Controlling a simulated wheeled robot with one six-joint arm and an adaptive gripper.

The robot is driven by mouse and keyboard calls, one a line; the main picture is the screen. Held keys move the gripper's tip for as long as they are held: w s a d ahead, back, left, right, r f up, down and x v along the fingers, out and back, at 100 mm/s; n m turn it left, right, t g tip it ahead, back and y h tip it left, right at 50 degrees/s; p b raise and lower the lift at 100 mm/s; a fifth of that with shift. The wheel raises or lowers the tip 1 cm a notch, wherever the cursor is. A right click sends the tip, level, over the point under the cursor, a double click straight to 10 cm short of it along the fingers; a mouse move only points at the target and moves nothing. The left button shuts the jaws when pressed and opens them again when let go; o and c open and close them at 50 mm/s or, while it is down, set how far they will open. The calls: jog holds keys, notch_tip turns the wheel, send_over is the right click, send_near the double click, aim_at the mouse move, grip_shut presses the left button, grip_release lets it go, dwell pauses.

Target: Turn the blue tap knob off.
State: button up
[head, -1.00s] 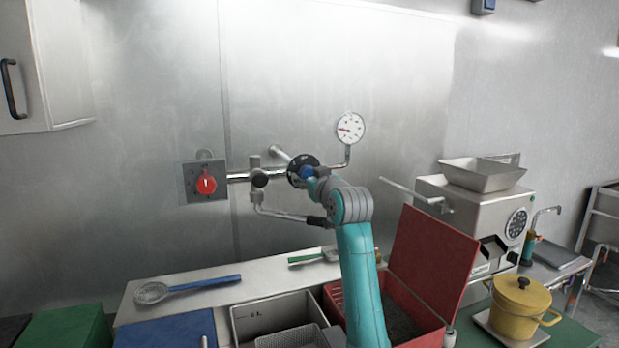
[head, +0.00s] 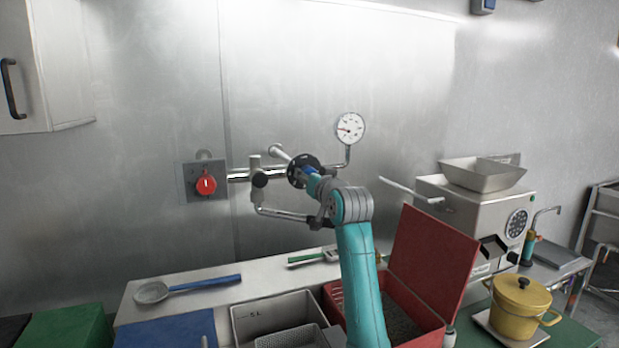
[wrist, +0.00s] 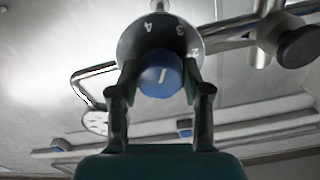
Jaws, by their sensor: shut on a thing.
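The blue tap knob (wrist: 160,76) sits in front of a dark round dial plate (wrist: 155,32) with pale numbers, on the wall pipe. A white mark on the knob's face is close to upright in the wrist view, slightly tilted. My gripper (wrist: 160,92) has one finger on each side of the knob and is shut on it. In the head view the dial plate (head: 297,169) shows at the pipe, and a little blue of the knob (head: 313,172) shows behind my gripper, which mostly hides it.
A red knob (head: 206,183) on a grey plate is to the left. A white gauge (head: 350,128) stands above right on a thin pipe. A bent spout pipe (head: 280,213) runs below. An open red box (head: 432,262) and a grinder (head: 470,215) are lower right.

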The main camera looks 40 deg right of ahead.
jog(key=m, duration=2.2)
jog(key=shift+m, duration=0.4)
jog(key=m, duration=0.3)
jog(key=shift+m, duration=2.1)
